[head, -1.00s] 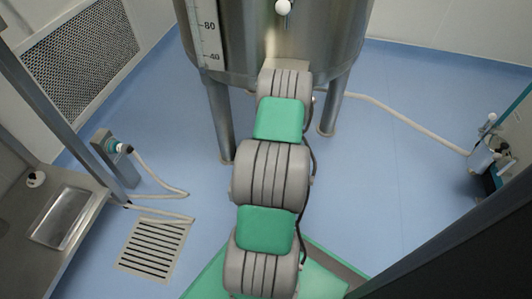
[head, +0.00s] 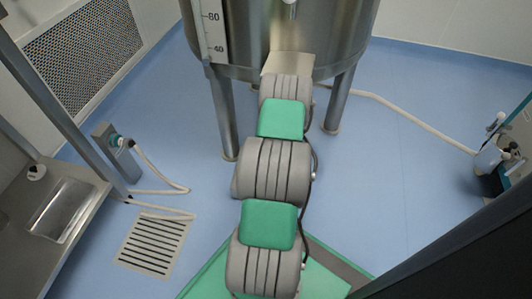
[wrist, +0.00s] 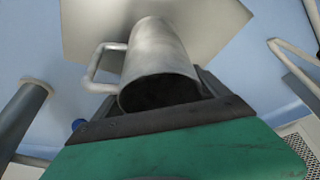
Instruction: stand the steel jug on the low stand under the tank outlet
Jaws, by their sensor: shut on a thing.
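The steel jug (wrist: 160,70) shows in the wrist view, with its open mouth towards the camera and its handle to the left. My gripper (wrist: 158,92) is shut on the jug, with dark fingers on either side of it. A pale flat plate (wrist: 220,25), seemingly the low stand, lies behind the jug; I cannot tell whether they touch. In the head view the plate (head: 287,62) shows under the steel tank (head: 250,40), beyond my arm. My arm hides the gripper and jug there. A fitting (head: 290,7) on the tank front is cut off by the top edge.
Tank legs (head: 340,100) stand on both sides of my arm. A hose (head: 405,118) crosses the floor at right; another (head: 155,170) lies at left near a floor drain (head: 152,245). A steel sink bench (head: 75,195) is at left. Blue floor (head: 380,200) is open at right.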

